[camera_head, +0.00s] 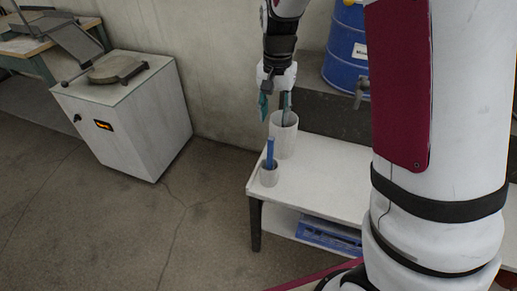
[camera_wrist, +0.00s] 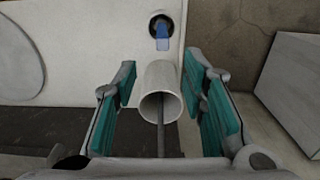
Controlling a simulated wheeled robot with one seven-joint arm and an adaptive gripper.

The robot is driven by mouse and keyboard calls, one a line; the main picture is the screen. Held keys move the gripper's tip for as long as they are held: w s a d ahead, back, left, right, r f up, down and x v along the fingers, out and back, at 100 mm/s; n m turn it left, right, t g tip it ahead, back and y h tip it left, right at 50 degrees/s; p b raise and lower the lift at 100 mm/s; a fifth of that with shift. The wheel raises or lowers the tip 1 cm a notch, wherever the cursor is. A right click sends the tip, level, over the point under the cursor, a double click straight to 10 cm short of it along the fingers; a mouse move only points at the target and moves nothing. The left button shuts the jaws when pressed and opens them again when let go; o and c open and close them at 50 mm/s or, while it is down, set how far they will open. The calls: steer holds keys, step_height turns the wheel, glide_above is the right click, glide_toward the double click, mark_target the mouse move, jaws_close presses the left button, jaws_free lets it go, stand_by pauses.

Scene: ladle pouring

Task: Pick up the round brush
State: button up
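A tall white cylindrical holder (camera_head: 284,138) stands on the white table. In the wrist view this holder (camera_wrist: 160,78) lies between my fingers, with a thin grey rod (camera_wrist: 160,135) rising from its mouth. A smaller holder (camera_head: 269,175) in front has a blue upright piece (camera_head: 270,152) in it; the blue piece (camera_wrist: 162,37) also shows in the wrist view. No bristles show, so I cannot tell which is the round brush. My gripper (camera_head: 275,105) points down over the tall holder, open, its teal pads (camera_wrist: 160,70) apart on either side of the rod.
The white table (camera_head: 325,178) has free top to the right of the holders. A blue drum (camera_head: 345,55) stands behind it, partly hidden by my arm. A white cabinet (camera_head: 130,120) with a round-plated device (camera_head: 115,68) stands at left, with open floor between.

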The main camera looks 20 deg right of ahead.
steer(key=b, duration=0.1)
glide_above(270, 149)
steer(key=w, duration=0.2)
step_height(270, 149, down, 8)
steer(key=shift+s+d+f+b, duration=0.1)
steer(key=shift+s+f+b, duration=0.1)
steer(key=shift+f, duration=0.8)
steer(key=shift+s+d+f+b, duration=0.1)
steer(key=shift+s+f+b, duration=0.15)
steer(key=shift+f, duration=0.8)
steer(key=shift+s+f+b, duration=0.15)
steer(key=shift+f+b, duration=0.05)
steer(key=shift+f, duration=0.8)
steer(key=shift+c, duration=0.3)
jaws_close()
